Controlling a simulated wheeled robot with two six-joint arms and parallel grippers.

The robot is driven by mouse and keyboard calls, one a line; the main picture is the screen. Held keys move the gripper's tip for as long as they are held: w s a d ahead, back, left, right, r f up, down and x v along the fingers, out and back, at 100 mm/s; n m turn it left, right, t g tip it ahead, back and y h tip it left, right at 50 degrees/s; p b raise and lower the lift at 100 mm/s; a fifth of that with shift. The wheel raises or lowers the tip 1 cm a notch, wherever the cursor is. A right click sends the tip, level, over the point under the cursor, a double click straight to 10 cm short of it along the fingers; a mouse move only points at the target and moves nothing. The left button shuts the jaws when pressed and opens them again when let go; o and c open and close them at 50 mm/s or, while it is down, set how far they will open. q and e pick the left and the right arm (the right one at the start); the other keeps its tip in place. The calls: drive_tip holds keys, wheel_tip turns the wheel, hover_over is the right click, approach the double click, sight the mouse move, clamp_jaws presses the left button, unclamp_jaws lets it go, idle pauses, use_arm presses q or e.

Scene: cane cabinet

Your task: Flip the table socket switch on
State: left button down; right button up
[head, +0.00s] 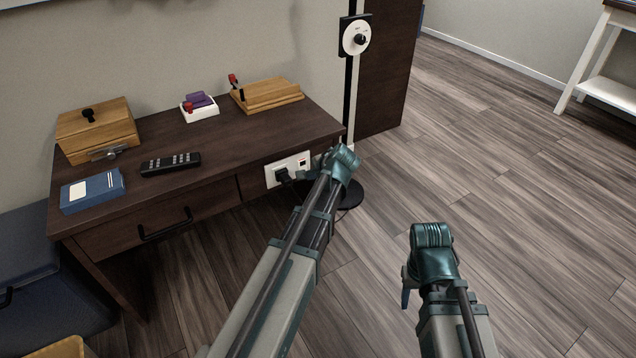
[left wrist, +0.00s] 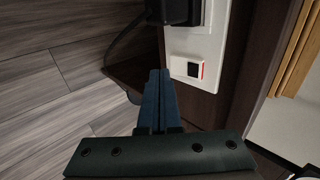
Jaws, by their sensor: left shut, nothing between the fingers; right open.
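The table socket (head: 273,181) is a white plate on the dark front of the desk, with a black plug (head: 283,175) in it. Its small switch (head: 302,163) is at the plate's right end. In the left wrist view the switch (left wrist: 187,69) is a white square with a dark middle and a red strip along one edge. My left gripper (left wrist: 157,72) is shut and empty, its blue fingertips beside the plate near the switch, apparently not touching it. In the head view its wrist (head: 340,162) hides the fingers. My right gripper (head: 407,292) is open over the floor.
On the desk (head: 225,150) are a wooden box (head: 98,130), a remote (head: 170,164), a blue book (head: 92,191), a white tray (head: 200,114) and a wooden board (head: 267,94). A stand with a dial (head: 356,39) rises beside the desk.

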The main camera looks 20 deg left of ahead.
sight(303, 166)
use_arm(q)
drive_tip(key=shift+w+a, duration=0.7)
drive_tip(key=shift+a, duration=0.2)
drive_tip(key=shift+f, duration=0.15)
drive_tip(key=shift+w+a+f+b, duration=0.25)
drive_tip(key=shift+a+f+b, duration=0.05)
drive_tip(key=shift+b, duration=0.2)
drive_tip(key=shift+r, duration=0.1)
